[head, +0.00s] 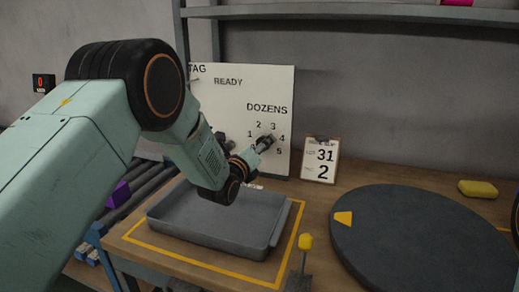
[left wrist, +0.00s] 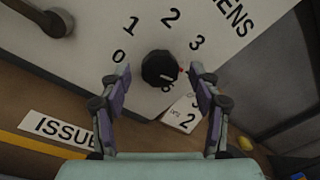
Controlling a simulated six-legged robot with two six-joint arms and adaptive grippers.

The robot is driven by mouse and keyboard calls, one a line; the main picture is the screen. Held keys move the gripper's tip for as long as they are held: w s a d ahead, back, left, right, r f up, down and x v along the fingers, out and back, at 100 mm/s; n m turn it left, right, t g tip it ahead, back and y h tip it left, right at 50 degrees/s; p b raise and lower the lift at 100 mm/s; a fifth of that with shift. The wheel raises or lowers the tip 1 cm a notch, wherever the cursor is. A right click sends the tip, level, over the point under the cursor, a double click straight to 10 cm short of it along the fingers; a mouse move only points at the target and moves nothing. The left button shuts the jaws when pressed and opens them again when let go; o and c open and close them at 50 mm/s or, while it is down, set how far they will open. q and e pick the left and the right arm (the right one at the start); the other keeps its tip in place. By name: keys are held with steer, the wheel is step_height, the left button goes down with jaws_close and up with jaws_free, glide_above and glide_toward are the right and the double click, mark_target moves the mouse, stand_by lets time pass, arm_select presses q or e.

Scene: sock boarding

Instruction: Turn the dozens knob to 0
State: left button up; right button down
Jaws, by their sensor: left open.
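The dozens knob (left wrist: 158,66) is round and black, on a white panel (left wrist: 80,85), with digits 0 to 3 readable around its upper side. A small red mark sits at its right edge, toward a spot hidden by a finger. My left gripper (left wrist: 160,72) is open, with one finger on each side of the knob in the picture and visible gaps between. In the head view, my left gripper (head: 262,146) is in front of the DOZENS dial on the panel (head: 220,100) and hides most of the knob. My right gripper is not in view.
A grey tray (head: 178,237) lies on the wooden table below my left arm. A clipboard (head: 320,160) showing 31 and 2 stands right of the panel.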

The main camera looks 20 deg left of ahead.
arm_select(q)
steer(key=shift+w, duration=0.2)
steer(key=c, duration=1.1)
steer(key=shift+c, duration=0.2)
